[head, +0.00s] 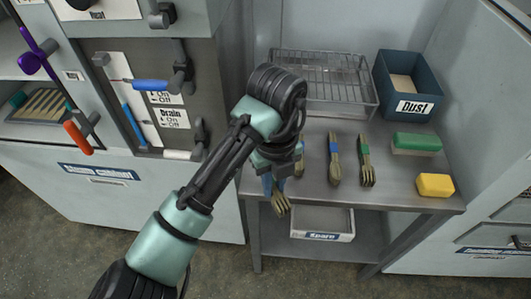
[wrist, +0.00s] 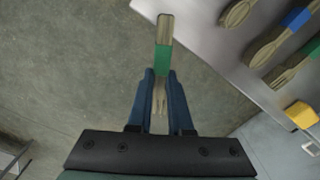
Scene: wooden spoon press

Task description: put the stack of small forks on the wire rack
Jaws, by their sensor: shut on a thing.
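My gripper (wrist: 163,85) has its two blue fingers closed on a stack of wooden forks (wrist: 164,32) with a green band. The tines point back between the fingers in the wrist view, and the handle end points away. In the head view the fork tines (head: 281,205) show below my gripper (head: 268,186), in front of the table's front edge; my arm hides the rest. The wire rack (head: 322,72) stands empty at the back of the table, beyond and right of my gripper, partly behind my wrist.
On the steel table (head: 310,188) lie a blue-banded wooden stack (head: 334,172), a green-banded stack (head: 366,174) and a partly hidden one (head: 300,167). A green-topped block (head: 415,143), a yellow sponge (head: 435,185) and the dust bin (head: 418,75) are at the right. A tray (head: 322,222) sits below.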

